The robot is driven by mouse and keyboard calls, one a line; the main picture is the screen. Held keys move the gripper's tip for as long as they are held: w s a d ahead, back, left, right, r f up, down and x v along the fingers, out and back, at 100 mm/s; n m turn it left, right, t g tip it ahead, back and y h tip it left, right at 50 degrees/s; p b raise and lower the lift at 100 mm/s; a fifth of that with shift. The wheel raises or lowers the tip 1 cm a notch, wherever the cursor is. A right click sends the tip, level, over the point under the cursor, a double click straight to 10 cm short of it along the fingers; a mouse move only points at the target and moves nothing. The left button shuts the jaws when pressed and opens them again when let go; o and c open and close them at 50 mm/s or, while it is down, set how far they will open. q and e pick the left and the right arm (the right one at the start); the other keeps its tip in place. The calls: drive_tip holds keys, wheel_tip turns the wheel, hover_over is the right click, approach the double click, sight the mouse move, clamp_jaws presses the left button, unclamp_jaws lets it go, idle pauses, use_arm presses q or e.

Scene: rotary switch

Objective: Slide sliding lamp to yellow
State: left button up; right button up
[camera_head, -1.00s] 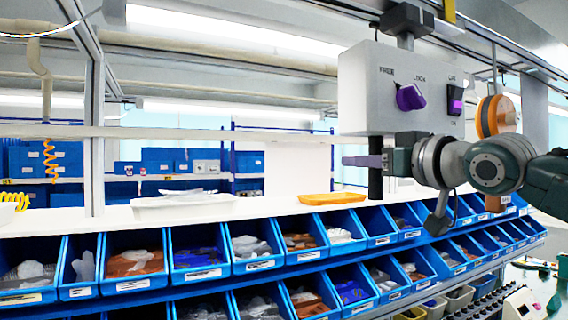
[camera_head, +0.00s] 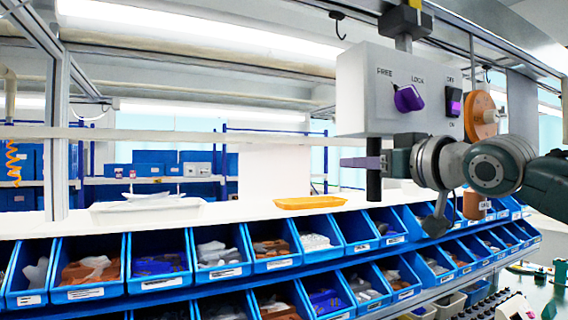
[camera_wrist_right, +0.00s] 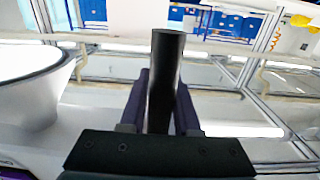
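The sliding lamp is a light grey box (camera_head: 360,100) with a purple rotary knob and a lit purple rocker switch. It hangs from the overhead rail (camera_head: 480,45) by a dark hanger (camera_head: 405,24). A yellow marker (camera_head: 413,4) on the rail is at the top edge, almost directly above the hanger. A black upright handle (camera_head: 373,185) extends below the box. My right gripper (camera_head: 368,162) is shut on this handle. In the right wrist view, its purple fingers flank the handle (camera_wrist_right: 165,75) closely on both sides. My left gripper is not in view.
Rows of blue bins (camera_head: 155,265) with parts stand below and behind. A white tray (camera_head: 150,210) and an orange tray (camera_head: 309,202) lie on the shelf above them. An orange hanging tool (camera_head: 480,117) is just right of the box, behind my right arm.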

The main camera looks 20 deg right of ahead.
drive_tip(key=o, duration=0.4)
drive_tip(key=shift+d, duration=0.2)
drive_tip(key=s+b, duration=0.2)
drive_tip(key=s, duration=0.1)
drive_tip(key=s+d+b, duration=0.1)
drive_tip(key=s+b, duration=0.1)
drive_tip(key=s, duration=0.1)
drive_tip(key=s+b, duration=0.3)
drive_tip(key=shift+s+d, duration=0.2)
drive_tip(key=shift+s, duration=0.2)
